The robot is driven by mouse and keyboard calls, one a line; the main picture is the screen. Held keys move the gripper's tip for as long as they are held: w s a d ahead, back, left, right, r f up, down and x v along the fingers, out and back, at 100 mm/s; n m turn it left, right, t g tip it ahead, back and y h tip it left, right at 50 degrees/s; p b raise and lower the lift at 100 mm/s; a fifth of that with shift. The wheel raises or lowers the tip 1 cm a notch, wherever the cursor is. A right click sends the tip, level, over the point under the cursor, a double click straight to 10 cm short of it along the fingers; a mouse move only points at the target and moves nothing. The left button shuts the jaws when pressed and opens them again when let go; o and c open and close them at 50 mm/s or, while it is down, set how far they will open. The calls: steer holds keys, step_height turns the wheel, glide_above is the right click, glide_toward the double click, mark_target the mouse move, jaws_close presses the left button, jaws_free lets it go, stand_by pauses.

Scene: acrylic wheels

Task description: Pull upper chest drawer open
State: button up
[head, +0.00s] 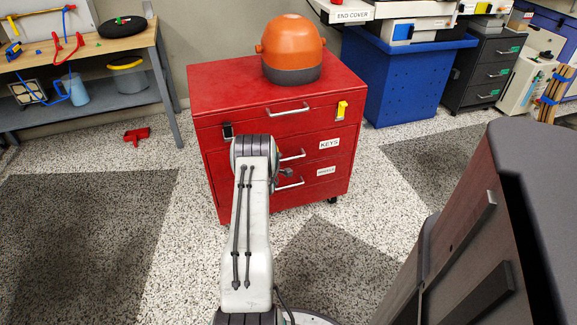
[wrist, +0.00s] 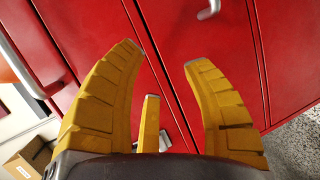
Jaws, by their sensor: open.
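The red chest (head: 215,92) stands ahead of me in the head view. Its upper drawer (head: 255,128) looks closed and has a silver bar handle (head: 288,110). Lower drawers with similar handles show below, partly behind my arm. In the wrist view my gripper (wrist: 163,54) has its yellow fingers spread with nothing between them, in front of red drawer fronts (wrist: 70,35). A silver handle (wrist: 18,68) lies at the left edge there, apart from the fingers; I cannot tell which drawer it belongs to. In the head view my gripper is hidden behind my arm.
An orange domed object (head: 292,45) sits on the chest top. A small yellow item (head: 341,108) is on the chest's front right. A wooden workbench (head: 75,50) stands left, a blue cabinet (head: 395,80) behind right, and a dark brown panelled piece (head: 470,235) near right.

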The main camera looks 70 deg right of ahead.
steer(key=g+h+b, duration=0.1)
steer(key=b, duration=0.1)
glide_toward(289, 158)
steer(key=w+d, duration=0.2)
steer(key=d, duration=0.1)
steer(key=shift+s+d+f+g+h+b, duration=0.3)
steer(key=shift+d+f+b, duration=0.1)
steer(key=shift+f, duration=0.35)
steer(key=b+x, duration=0.3)
steer(key=shift+w+d+f, duration=0.1)
steer(key=shift+d, duration=0.25)
steer(key=shift+r+b+x, duration=0.2)
steer(key=shift+b+x, duration=0.8)
steer(key=shift+x, duration=0.1)
steer(key=shift+d, duration=0.1)
jaws_close()
